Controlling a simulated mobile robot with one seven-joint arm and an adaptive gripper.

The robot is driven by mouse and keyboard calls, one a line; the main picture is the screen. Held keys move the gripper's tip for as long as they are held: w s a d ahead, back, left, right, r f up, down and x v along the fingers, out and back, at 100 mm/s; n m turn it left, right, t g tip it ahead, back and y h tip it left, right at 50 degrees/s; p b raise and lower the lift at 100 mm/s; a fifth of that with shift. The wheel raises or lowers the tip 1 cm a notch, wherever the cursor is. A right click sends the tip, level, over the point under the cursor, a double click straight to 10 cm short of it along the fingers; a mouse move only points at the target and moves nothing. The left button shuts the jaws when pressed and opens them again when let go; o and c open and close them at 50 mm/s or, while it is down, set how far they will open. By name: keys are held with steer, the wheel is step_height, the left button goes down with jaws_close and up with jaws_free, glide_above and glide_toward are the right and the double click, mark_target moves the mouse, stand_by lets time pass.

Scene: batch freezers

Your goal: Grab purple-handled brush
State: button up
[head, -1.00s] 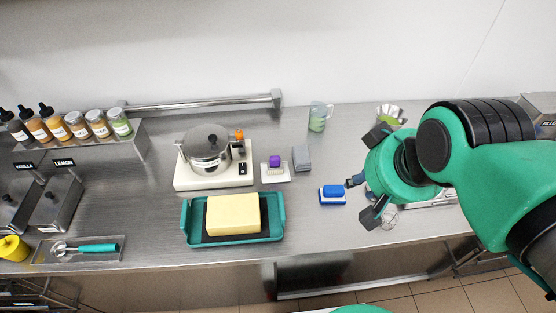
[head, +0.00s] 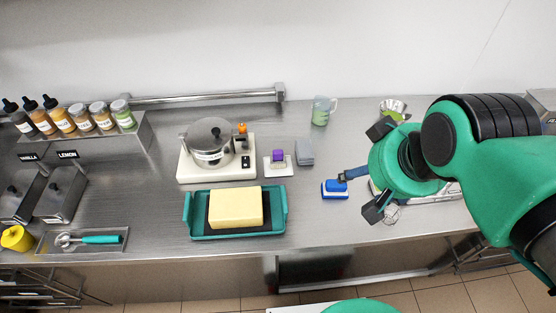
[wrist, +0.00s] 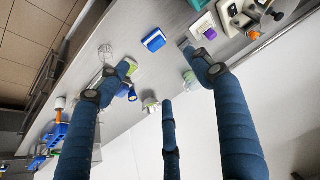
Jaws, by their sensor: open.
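The purple-handled brush (head: 278,156) sits on the counter with its purple grip up on a pale, flat base, right of the pot's cream-coloured unit. It also shows near the top of the wrist view (wrist: 209,34). My gripper (head: 362,172) is to the right of it, open and empty, with its fingers spread above the counter. In the wrist view the dark blue fingers (wrist: 165,75) are wide apart with nothing between their tips.
A grey block (head: 304,152) stands just right of the purple-handled brush. The cream unit (head: 216,171) with a steel pot is left of it. A teal tray (head: 237,231) with a yellow block is in front. A measuring jug (head: 322,111) stands behind. Bare counter lies between the tray and the blue brush.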

steer(key=shift+w, duration=0.15)
steer(key=g+p, duration=0.1)
steer(key=p, duration=0.6)
glide_above(278, 153)
steer(key=s, duration=0.4)
step_height(278, 153, down, 17)
steer(key=shift+f, duration=0.2)
steer(key=shift+b+x, duration=0.7)
steer(key=shift+x, duration=3.6)
